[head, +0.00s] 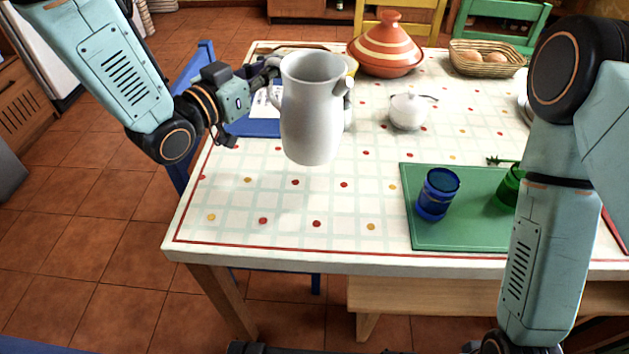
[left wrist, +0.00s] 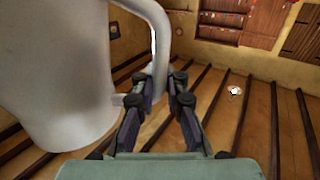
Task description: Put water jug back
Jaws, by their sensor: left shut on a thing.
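The white water jug (head: 312,115) is in the air above the left part of the table (head: 245,215), roughly upright. My left gripper (head: 268,72) comes from the left and is shut on the jug's handle. In the left wrist view the jug (left wrist: 60,75) fills the left side, and its handle runs down between the fingers of my left gripper (left wrist: 163,85). The jug hides part of the table behind it. My right arm crosses the right side of the head view, but its gripper is not visible.
A green mat (head: 430,232) holds a blue glass (head: 437,194) and a green glass (head: 509,188). A white lidded pot (head: 408,111), an orange striped tagine (head: 388,50) and a basket (head: 468,58) stand farther back. The table's front left is clear.

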